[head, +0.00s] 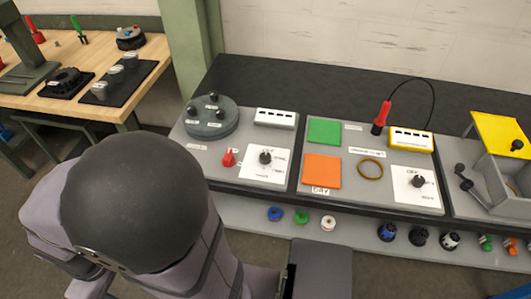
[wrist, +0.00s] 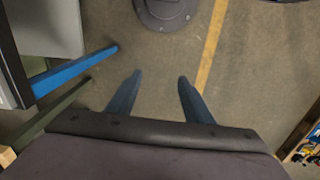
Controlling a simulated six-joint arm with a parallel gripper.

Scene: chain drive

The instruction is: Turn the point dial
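Two black dials sit on white plates on the grey bench panels in the head view: a left dial (head: 265,157) and a right dial (head: 418,181). The lettering around them is too small to read, so I cannot tell which is the point dial. A small red knob (head: 229,158) stands left of the left dial. My gripper (wrist: 160,77) is open and empty in the wrist view, its two fingers apart above bare floor. It is away from the panels. I cannot make out its fingers in the head view, where my arm fills the lower left.
A round grey disc with black knobs (head: 211,118), green pad (head: 324,131), orange pad (head: 321,170), brass ring (head: 370,168) and red-handled probe (head: 381,117) are near the dials. A yellow-lidded box (head: 502,135) is at right. A blue bar (wrist: 75,71) shows left of my fingers.

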